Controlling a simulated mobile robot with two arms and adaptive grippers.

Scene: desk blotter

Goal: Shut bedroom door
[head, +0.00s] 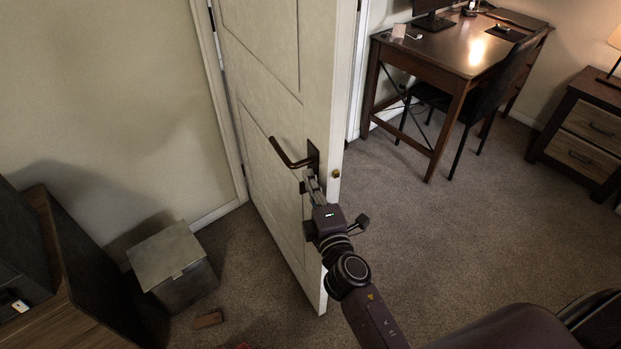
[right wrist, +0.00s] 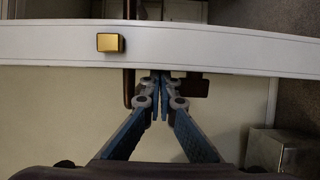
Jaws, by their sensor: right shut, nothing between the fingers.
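The white bedroom door (head: 262,75) stands open, swung away from its frame on the left. Its dark lever handle (head: 290,156) and backplate are on the face toward the left. A brass latch (head: 336,174) sits in the door's free edge. My right gripper (head: 311,180) is at the door just below the handle. In the right wrist view its blue fingers (right wrist: 161,78) are together with nothing between them, tips at the door edge band (right wrist: 225,49), beside the handle (right wrist: 128,88). I cannot tell whether they touch. My left gripper is out of view.
A desk (head: 450,55) with a chair (head: 475,95) stands beyond the door. Open carpet (head: 440,230) lies right of the door.

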